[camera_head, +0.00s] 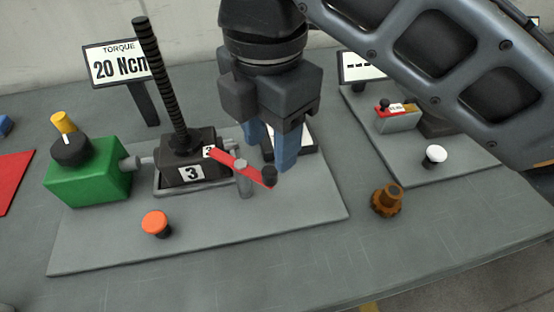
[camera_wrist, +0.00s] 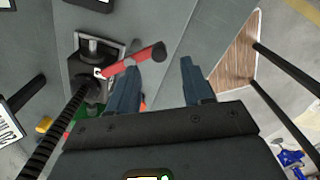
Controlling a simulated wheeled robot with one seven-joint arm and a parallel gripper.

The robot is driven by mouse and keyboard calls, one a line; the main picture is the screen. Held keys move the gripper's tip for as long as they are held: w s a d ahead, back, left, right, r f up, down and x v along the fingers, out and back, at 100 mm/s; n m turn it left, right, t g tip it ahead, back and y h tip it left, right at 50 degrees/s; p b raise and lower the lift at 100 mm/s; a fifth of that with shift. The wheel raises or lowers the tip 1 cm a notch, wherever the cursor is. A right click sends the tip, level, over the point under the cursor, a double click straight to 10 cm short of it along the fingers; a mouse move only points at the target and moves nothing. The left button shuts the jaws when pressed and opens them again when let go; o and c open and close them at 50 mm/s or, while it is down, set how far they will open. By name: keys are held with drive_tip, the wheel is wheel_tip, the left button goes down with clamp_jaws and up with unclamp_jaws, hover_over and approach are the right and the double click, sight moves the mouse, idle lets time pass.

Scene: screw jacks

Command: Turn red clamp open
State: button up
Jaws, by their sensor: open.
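The red clamp (camera_head: 225,157) is a flat red lever with a black knob at its end. It sits on the right side of the black screw jack (camera_head: 188,143) labelled 3 and points toward the front right. My gripper (camera_head: 270,152) is open, its blue fingers pointing down just behind the lever's knob end. In the wrist view the red clamp (camera_wrist: 126,62) reaches across the left fingertip, and its knob lies ahead of the gap between the fingertips (camera_wrist: 160,68). Nothing is held. I cannot tell whether a finger touches the lever.
A green box (camera_head: 88,183) with a yellow-topped knob stands left of the jack, and an orange button (camera_head: 156,223) in front. A tall threaded screw (camera_head: 160,75) rises from the jack. A brown knob (camera_head: 386,201) and a white button (camera_head: 434,156) are to the right.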

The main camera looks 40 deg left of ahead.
sight(270, 170)
drive_tip(key=shift+f, duration=2.75)
drive_tip(key=shift+c, duration=0.3)
clamp_jaws()
